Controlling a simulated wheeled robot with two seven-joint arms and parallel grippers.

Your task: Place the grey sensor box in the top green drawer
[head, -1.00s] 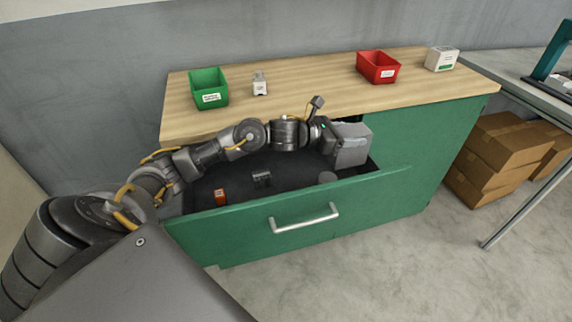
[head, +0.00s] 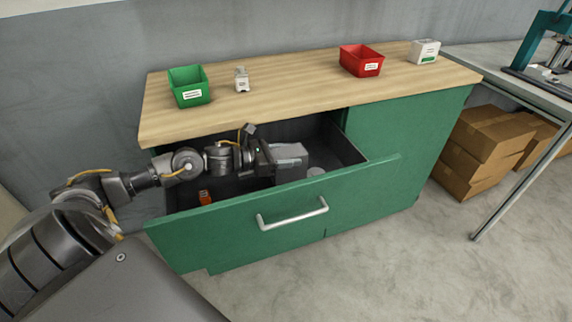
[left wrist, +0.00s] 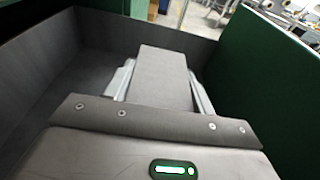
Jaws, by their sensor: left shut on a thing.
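The grey sensor box (left wrist: 163,75) is a plain grey block between the two fingers of my left gripper (left wrist: 163,90) in the left wrist view. My left gripper (head: 288,160) is shut on it. In the head view the gripper and the grey box (head: 290,151) are down inside the opening of the pulled-out top green drawer (head: 365,180), near its middle. The drawer has a dark inside and a silver handle. Whether the box touches the drawer floor cannot be told. My right gripper is not in view.
An orange item (head: 205,197) and a round grey item (head: 316,171) lie in the drawer. A green bin (head: 189,86), a small white device (head: 241,79), a red bin (head: 361,61) and a white box (head: 424,51) stand on the wooden top. Cardboard boxes (head: 482,140) are at right.

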